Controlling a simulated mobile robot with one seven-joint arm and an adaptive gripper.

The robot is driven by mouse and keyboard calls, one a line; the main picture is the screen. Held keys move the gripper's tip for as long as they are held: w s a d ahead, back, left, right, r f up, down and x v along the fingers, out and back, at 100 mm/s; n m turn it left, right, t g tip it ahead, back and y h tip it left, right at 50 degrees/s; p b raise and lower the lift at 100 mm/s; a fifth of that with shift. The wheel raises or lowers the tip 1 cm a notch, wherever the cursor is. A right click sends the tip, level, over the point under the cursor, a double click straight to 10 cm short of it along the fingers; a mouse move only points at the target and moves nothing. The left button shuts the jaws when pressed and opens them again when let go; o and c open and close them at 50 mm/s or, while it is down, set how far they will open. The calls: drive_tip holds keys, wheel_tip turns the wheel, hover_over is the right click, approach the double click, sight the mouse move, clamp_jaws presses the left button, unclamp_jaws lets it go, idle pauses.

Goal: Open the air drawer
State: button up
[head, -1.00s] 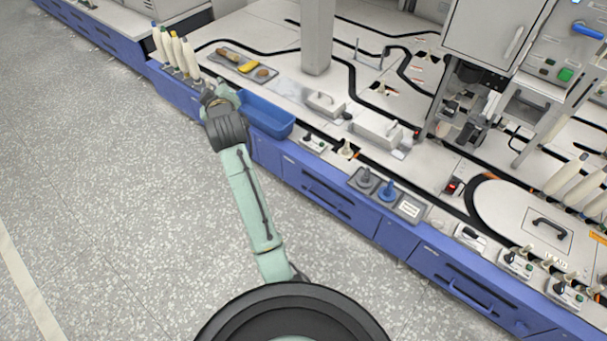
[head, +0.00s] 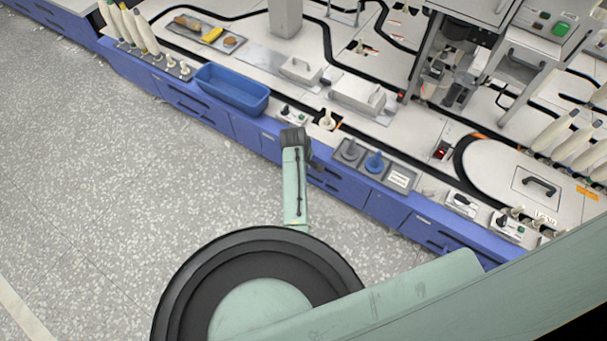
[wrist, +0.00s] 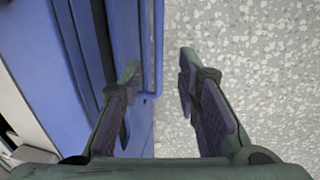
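Blue drawer fronts line the bench in the head view, including a middle one (head: 335,183) right of my arm's end, one at left (head: 182,104) and one at right (head: 440,236). No readable label shows which is the air drawer. In the wrist view, a blue drawer front (wrist: 88,60) with a vertical-looking blue bar handle (wrist: 158,45) is close. My gripper (wrist: 158,68) is open and empty, one finger on each side of the handle in the picture. I cannot tell whether they touch it. In the head view my arm's end hides the fingers.
A blue bin (head: 232,92) sits on the bench edge left of my arm. The speckled floor (head: 120,180) before the bench is clear.

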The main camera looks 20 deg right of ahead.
drive_tip(key=f, duration=0.4)
drive_tip(key=shift+w+d+f+b, duration=0.3)
drive_tip(key=shift+w+d+f, duration=0.1)
clamp_jaws()
idle(0.6)
